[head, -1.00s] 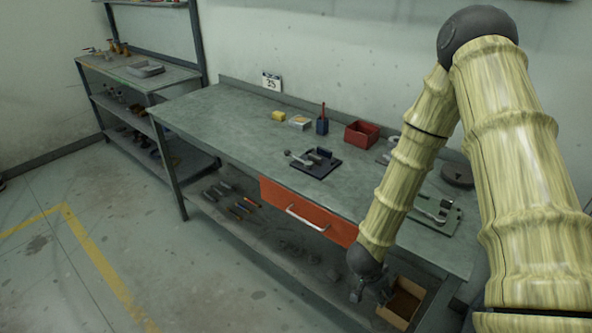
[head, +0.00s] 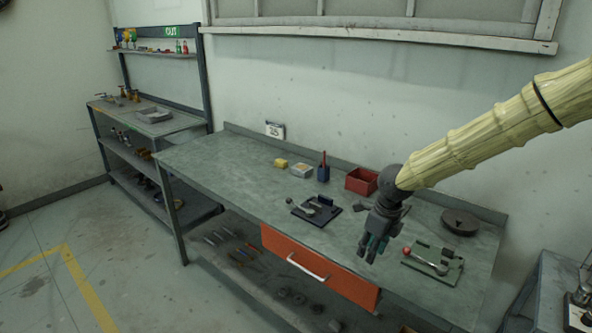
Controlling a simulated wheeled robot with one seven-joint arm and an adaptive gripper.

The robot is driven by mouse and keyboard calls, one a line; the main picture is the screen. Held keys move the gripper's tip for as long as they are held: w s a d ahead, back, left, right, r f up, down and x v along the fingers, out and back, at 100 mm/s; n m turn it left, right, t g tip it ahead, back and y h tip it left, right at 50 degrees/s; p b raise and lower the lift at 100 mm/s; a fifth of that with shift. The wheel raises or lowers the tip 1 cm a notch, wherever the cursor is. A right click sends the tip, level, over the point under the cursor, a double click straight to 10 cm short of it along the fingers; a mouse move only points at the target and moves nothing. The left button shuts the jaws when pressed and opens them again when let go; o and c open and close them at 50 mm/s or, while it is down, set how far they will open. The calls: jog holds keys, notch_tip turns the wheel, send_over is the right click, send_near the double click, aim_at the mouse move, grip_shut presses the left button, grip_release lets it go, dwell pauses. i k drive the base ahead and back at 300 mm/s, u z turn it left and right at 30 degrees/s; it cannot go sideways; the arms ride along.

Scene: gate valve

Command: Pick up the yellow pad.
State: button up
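My gripper (head: 371,250) is above the right part of the bench, pointing down, well to the right of the pad and nearer the front edge. Nothing shows in its fingers. The fingers are small and dark here, and I cannot tell how far apart they are.
Clamp fixtures (head: 315,210) and (head: 433,262) and a dark round disc (head: 460,222) are on the bench. The bench's left part is clear. An orange drawer (head: 318,270) is below.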

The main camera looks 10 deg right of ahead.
aim_at(282, 164)
jog(key=u, duration=0.05)
jog(key=i, duration=2.5)
jog(key=u, duration=0.25)
